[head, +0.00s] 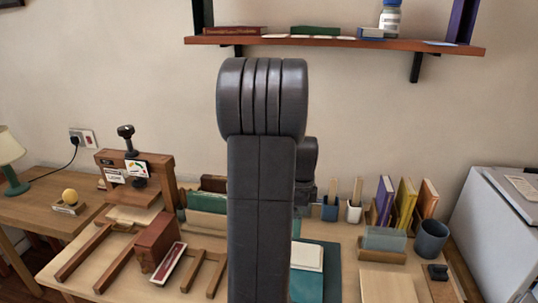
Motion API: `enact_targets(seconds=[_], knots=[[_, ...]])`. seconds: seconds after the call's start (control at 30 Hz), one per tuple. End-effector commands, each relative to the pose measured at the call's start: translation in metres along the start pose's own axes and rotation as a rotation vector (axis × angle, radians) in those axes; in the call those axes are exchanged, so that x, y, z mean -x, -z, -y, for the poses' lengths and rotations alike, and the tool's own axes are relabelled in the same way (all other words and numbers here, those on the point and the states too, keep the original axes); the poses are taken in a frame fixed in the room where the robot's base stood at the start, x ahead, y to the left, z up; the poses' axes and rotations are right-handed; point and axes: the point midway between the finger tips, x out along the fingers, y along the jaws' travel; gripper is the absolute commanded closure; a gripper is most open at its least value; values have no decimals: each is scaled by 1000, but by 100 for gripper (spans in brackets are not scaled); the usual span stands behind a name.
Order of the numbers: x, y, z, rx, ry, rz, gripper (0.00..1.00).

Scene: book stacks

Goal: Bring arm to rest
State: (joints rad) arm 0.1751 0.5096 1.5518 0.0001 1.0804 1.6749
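My dark grey arm stands upright in the middle of the head view, in front of the desk (385,285). Its thick rounded joint is at the top, against the wall. A smaller dark part of my arm shows behind it on the right, above the desk. My gripper does not show, so I cannot see its fingers or whether it holds anything. My arm hides the middle of the desk.
A wall shelf (340,43) with small items hangs above. The desk holds a wooden stand (163,175), a brown box (157,240), upright books (405,200), pen cups (354,212) and a dark cup (431,239). A lamp (10,160) stands left; a grey cabinet (495,235) stands right.

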Motion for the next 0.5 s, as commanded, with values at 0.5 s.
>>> enact_targets(seconds=[0.5], knots=[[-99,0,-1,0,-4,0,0]])
